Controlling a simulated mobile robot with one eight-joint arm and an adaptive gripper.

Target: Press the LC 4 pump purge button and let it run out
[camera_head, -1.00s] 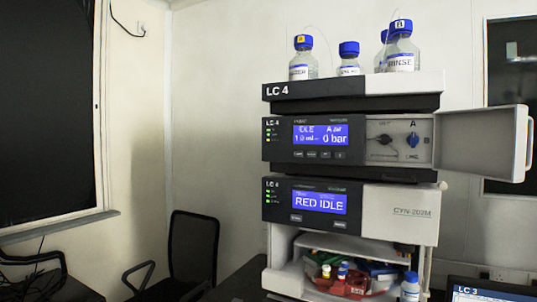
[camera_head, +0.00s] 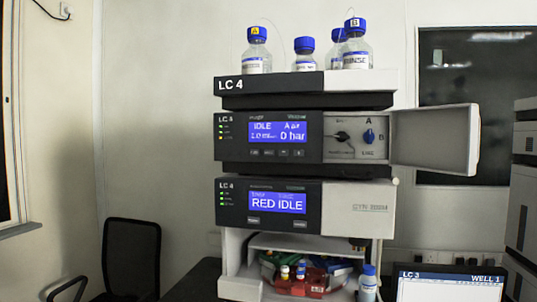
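The LC 4 stack stands at centre, with its "LC 4" label on the top tray (camera_head: 300,85). The pump module (camera_head: 229,145) is the upper unit, and its blue display (camera_head: 278,132) reads IDLE, A and 0 bar. A row of small dark buttons (camera_head: 276,153) sits under that display; their labels are too small to read. My gripper is not in view.
Several blue-capped bottles (camera_head: 257,55) stand on top. The lower module (camera_head: 357,208) shows RED IDLE (camera_head: 277,202). Below it is an open bay with coloured racks (camera_head: 300,280) and a bottle (camera_head: 367,282). An LC 3 screen (camera_head: 450,285) is at lower right, a dark chair (camera_head: 131,258) at left.

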